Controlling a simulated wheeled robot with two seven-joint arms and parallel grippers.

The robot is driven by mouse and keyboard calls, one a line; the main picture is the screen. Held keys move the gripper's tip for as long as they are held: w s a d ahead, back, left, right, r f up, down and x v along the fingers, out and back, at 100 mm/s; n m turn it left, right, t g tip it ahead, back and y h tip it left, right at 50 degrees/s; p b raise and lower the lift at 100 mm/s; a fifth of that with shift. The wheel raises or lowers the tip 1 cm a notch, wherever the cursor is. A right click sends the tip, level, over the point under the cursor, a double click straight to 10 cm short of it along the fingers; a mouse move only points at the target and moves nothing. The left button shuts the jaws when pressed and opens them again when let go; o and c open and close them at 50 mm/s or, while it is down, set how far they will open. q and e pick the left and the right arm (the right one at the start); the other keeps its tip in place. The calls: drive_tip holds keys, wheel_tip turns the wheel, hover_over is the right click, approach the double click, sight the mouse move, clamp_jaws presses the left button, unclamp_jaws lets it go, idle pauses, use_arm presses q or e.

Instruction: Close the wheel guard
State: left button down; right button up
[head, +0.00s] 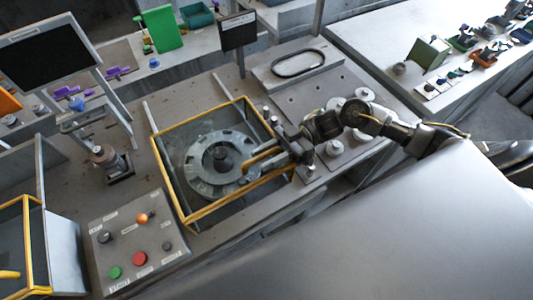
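The wheel guard (170,182), a yellow-edged frame with see-through or open sides, surrounds a grey slotted wheel (203,160) in the middle of the head view. I cannot tell how far its cover is tilted. A yellow bar-like handle (262,153) shows at its right side. My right gripper (256,168) reaches in from the right and is at this handle, over the right part of the wheel. The gripper and wrist hide part of the guard's right edge. Its fingers blend with the yellow bars, so their grip is unclear. My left gripper is out of view.
A control box (136,240) with green, red and orange buttons stands at the front left. A small motor-like part (107,158) and a dark screen (45,60) are left of the guard. Several round grey knobs (334,147) sit on the bench near my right arm.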

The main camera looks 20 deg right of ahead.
drive_tip(key=shift+w, duration=0.1)
drive_tip(key=shift+w+d+f, duration=0.1)
drive_tip(key=shift+d+f, duration=0.05)
drive_tip(key=shift+d, duration=0.1)
drive_tip(key=d+b, duration=0.5)
drive_tip(key=d, duration=0.5)
drive_tip(key=shift+w+d, duration=0.15)
drive_tip(key=shift+w, duration=0.25)
